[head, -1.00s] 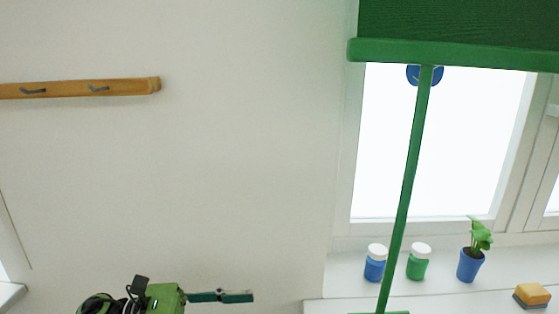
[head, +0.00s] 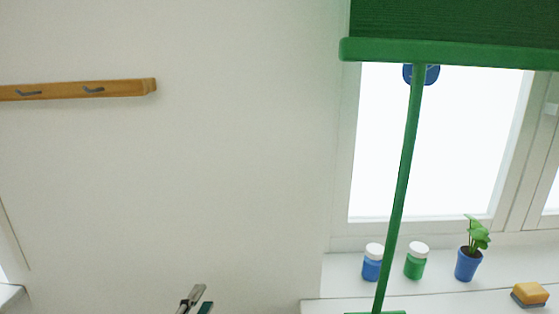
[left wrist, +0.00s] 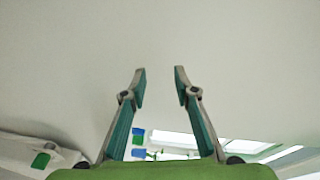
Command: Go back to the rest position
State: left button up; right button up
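My left gripper (head: 196,301) shows at the bottom edge of the head view, with only its finger ends in the picture, pointing up in front of the white wall. The left wrist view shows both fingers of this gripper (left wrist: 160,84) spread apart, with nothing between them. Its hand and arm are hidden below the head view's edge. My right gripper is in neither view.
A wooden hook rail (head: 120,88) is on the wall at left. A blue jar (head: 372,268), a green jar (head: 415,266), a potted plant (head: 467,265) and a sponge (head: 530,291) stand near the sill.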

pick_arm(q)
jog(key=s+a+f+n+g+y, duration=0.4)
jog(key=s+f+n+g, duration=0.3)
jog(key=s+f+n, duration=0.5)
jog(key=s+f+n+g, duration=0.2)
jog(key=s+f+g, duration=0.15)
jog(key=s, duration=0.55)
jog(key=s+f+n+g, duration=0.1)
jog(key=s+f+g, duration=0.2)
jog(key=s+f, duration=0.35)
jog(key=s+f+g, duration=0.2)
jog(key=s+f, duration=0.1)
jog(key=f, duration=2.2)
jog(key=s+a+f, duration=0.2)
jog(key=s+f, duration=1.4)
jog(key=s, duration=0.1)
jog(key=shift+s+g+h, duration=0.15)
jog(key=shift+g+h, duration=0.15)
jog(key=shift+g, duration=0.05)
